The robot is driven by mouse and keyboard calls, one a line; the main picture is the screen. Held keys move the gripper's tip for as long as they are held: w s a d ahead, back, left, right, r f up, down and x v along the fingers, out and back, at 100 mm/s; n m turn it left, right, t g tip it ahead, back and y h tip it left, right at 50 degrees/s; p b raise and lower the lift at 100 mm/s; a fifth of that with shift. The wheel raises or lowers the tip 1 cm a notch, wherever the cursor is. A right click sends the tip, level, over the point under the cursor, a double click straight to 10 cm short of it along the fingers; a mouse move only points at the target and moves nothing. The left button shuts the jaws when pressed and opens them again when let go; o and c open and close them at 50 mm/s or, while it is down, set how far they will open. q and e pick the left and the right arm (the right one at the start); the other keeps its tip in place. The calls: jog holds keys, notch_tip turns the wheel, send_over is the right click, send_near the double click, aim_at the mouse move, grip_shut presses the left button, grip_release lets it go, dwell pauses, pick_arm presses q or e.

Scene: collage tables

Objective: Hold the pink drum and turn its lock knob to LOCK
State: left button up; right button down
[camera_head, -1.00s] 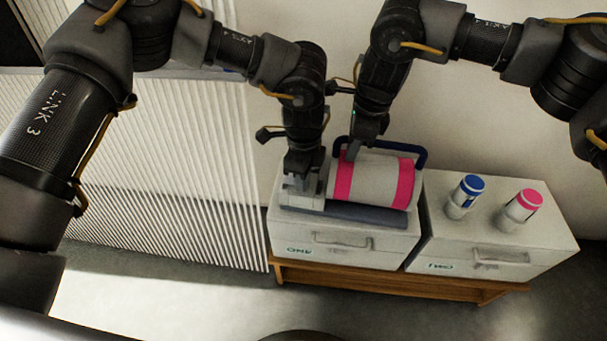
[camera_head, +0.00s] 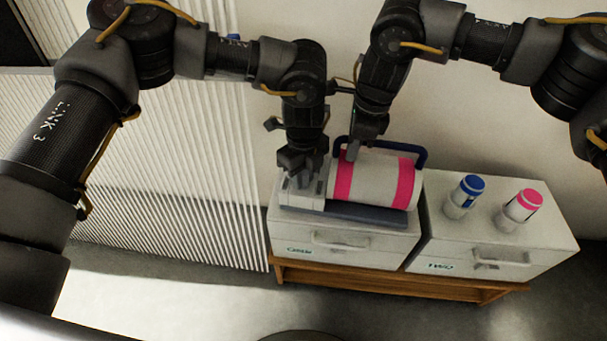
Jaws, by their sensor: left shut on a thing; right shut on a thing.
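The pink drum (camera_head: 381,181), white with two pink bands, lies on its side on a grey base (camera_head: 365,213) on the left-hand cabinet. My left gripper (camera_head: 303,172) points down over the grey block (camera_head: 303,197) at the drum's left end. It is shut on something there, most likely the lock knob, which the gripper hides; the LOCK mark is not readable. My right gripper (camera_head: 351,154) reaches down from above to the drum's top, beside the left pink band, and is shut on the drum. Its fingertips are partly hidden.
A blue frame (camera_head: 423,157) stands behind the drum. On the right-hand cabinet (camera_head: 490,238) stand a blue-capped bottle (camera_head: 465,196) and a pink-capped bottle (camera_head: 521,208). The cabinets stand on a wooden bench (camera_head: 395,284). A ribbed white panel (camera_head: 170,200) is on the left.

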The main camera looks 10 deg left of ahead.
aim_at(304, 172)
pick_arm(q)
jog(key=m, duration=0.6)
jog(key=shift+m, duration=0.3)
jog(key=m, duration=0.5)
jog(key=shift+m, duration=0.4)
jog(key=o, duration=1)
jog(key=shift+r, duration=0.1)
notch_tip(304, 172, up, 12)
jog(key=shift+f, duration=0.1)
